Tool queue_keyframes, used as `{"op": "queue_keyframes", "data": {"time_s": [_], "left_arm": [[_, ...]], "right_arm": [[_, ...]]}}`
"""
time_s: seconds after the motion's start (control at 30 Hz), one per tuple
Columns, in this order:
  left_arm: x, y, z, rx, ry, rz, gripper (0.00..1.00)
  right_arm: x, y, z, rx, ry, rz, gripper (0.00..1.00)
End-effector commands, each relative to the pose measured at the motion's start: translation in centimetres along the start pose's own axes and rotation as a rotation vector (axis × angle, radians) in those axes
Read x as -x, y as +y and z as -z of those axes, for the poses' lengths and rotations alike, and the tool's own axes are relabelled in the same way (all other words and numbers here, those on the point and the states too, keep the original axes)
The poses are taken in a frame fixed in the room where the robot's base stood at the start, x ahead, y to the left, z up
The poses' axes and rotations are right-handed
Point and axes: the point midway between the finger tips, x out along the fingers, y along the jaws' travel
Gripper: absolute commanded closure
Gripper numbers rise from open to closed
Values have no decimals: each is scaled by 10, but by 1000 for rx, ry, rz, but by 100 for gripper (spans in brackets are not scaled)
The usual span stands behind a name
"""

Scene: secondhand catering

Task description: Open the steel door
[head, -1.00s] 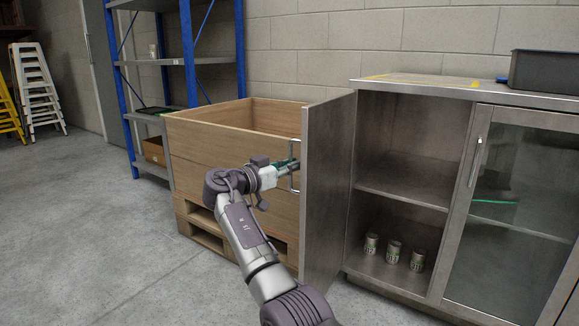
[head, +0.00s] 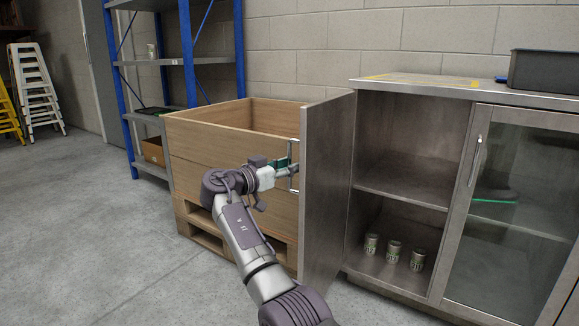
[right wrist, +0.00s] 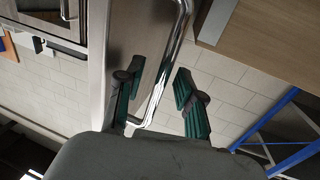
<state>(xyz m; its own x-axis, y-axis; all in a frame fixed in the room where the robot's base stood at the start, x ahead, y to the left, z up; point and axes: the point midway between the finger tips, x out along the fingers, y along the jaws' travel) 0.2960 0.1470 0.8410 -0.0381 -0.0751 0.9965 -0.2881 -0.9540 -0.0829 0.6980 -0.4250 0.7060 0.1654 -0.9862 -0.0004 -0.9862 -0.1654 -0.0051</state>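The steel door (head: 327,190) stands swung wide open on the left side of the steel cabinet (head: 430,90), its edge toward me. Its bar handle (head: 293,165) is on the outer face, near the door's free edge. My right gripper (head: 284,165) is at this handle. In the right wrist view the two green-padded fingers (right wrist: 158,98) are spread apart. Contact is not clear. My left gripper is not in view.
A wooden crate (head: 225,150) on a pallet stands close behind my right gripper and the door. Several cans, including one can (head: 394,248), stand inside the open compartment. A glass door (head: 510,210) is shut at right. Floor at left (head: 110,230) is clear.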

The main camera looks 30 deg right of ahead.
Motion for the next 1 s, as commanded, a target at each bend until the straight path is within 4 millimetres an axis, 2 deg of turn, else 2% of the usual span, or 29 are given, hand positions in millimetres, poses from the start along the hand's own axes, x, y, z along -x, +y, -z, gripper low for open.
{"op": "queue_keyframes", "data": {"time_s": [0.17,0.4,0.53,0.7,1.0], "left_arm": [[0,0,0,1,0,1,60],[0,0,1,1,0,2,60],[0,0,1,2,0,2,60],[0,0,1,2,0,2,60],[0,0,1,2,-1,2,60]], "right_arm": [[28,-1,-1,1,-1,4,63],[80,-1,-1,1,-1,4,63],[101,-1,0,1,-1,3,63],[115,0,-1,1,0,1,63],[117,0,-1,1,0,0,63]]}}
